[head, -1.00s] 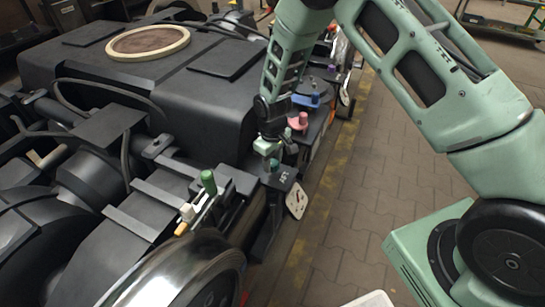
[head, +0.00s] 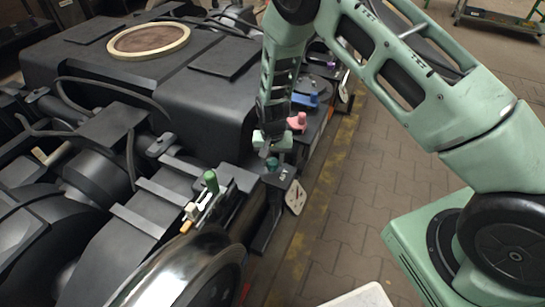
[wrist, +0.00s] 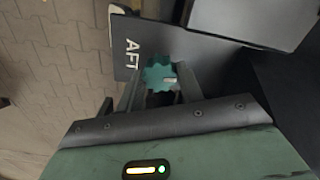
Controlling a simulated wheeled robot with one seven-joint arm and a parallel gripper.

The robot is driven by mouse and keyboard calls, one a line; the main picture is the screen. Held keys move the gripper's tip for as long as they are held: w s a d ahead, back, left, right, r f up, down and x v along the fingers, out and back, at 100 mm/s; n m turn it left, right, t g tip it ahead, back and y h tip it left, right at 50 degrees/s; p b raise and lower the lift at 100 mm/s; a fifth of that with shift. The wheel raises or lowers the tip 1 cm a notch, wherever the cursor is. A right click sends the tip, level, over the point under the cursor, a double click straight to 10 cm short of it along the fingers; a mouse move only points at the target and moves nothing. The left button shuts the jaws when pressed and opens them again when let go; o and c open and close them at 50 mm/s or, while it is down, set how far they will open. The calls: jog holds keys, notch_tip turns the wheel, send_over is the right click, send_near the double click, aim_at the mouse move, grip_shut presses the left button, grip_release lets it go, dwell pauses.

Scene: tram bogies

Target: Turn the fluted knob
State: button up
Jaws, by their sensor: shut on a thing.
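The fluted knob (wrist: 158,74) is teal with a scalloped rim and a small pale mark at its right side in the wrist view. It sits on a dark box marked AFT (wrist: 126,60). In the head view the knob (head: 272,164) shows just below my gripper (head: 271,152). In the wrist view my gripper (wrist: 154,92) has one finger on each side of the knob and is shut on it. The fingers hide parts of the knob's sides.
A green-handled lever (head: 211,181) stands to the left, by a shiny wheel (head: 185,275). A pink knob (head: 297,121) and a blue part (head: 305,100) lie behind my gripper. A pale plate (head: 295,197) hangs beside the box.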

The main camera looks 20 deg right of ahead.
aim_at(272, 161)
jog(key=shift+m, duration=0.9)
jog(key=o, duration=1)
notch_tip(272, 161, up, 17)
jog(key=p, duration=0.2)
jog(key=shift+r, duration=0.2)
